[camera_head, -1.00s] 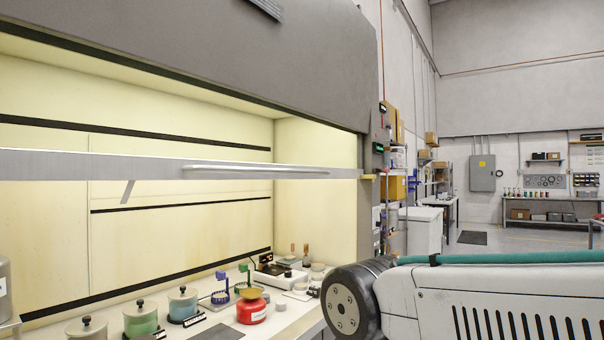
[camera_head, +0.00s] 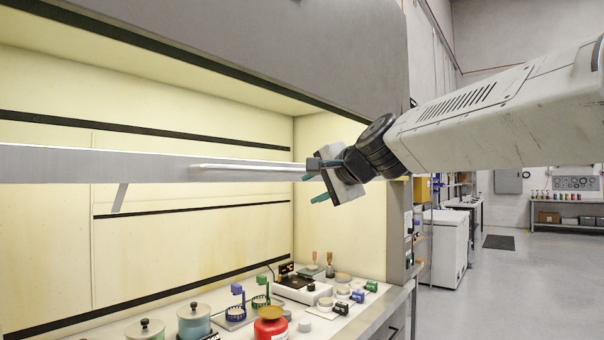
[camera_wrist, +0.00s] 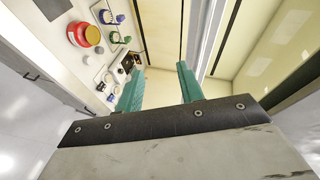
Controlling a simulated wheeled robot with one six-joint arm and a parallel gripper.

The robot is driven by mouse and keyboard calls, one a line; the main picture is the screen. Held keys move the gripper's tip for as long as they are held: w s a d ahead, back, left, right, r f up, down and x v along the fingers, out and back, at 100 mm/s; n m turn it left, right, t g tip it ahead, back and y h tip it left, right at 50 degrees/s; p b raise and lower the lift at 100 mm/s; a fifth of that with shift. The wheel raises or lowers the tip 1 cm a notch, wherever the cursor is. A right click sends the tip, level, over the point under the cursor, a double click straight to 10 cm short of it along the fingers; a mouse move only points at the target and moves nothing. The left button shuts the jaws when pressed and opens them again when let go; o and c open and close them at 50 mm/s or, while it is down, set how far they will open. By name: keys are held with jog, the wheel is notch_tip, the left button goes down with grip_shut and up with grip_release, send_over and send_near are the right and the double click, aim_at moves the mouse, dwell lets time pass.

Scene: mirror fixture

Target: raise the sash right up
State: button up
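The sash's pale metal bottom rail (camera_head: 90,165) crosses the hood opening at mid height, with clear space above and below it in the picture. A long thin handle (camera_head: 245,168) runs along the rail's right part. My gripper (camera_head: 312,188) is at the handle's right end, fingers pointing left, the upper teal finger level with the handle and overlapping it in the picture. In the wrist view my gripper (camera_wrist: 160,84) has its two teal fingers apart with nothing between them. The pale rail (camera_wrist: 208,38) passes beside the right finger there. Whether they touch I cannot tell.
The grey hood front (camera_head: 300,40) hangs above the opening. Inside on the worktop are a red container (camera_head: 270,325), lidded jars (camera_head: 194,320), a white balance-like device (camera_head: 302,290) and small green and blue items. A white cabinet (camera_head: 447,245) stands beyond; the floor to the right is open.

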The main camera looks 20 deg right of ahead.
aim_at(302, 171)
jog(key=w+r+m, duration=0.1)
jog(key=w+r+m+t, duration=0.1)
jog(key=w+r, duration=0.1)
jog(key=w+d+r+t, duration=0.1)
jog(key=w, duration=0.1)
jog(key=shift+r+m+h, duration=0.3)
jog(key=shift+m, duration=0.1)
jog(key=x, duration=0.6)
jog(key=shift+w+a+f, duration=0.1)
jog(key=shift+w+f, duration=0.05)
jog(key=shift+w, duration=0.15)
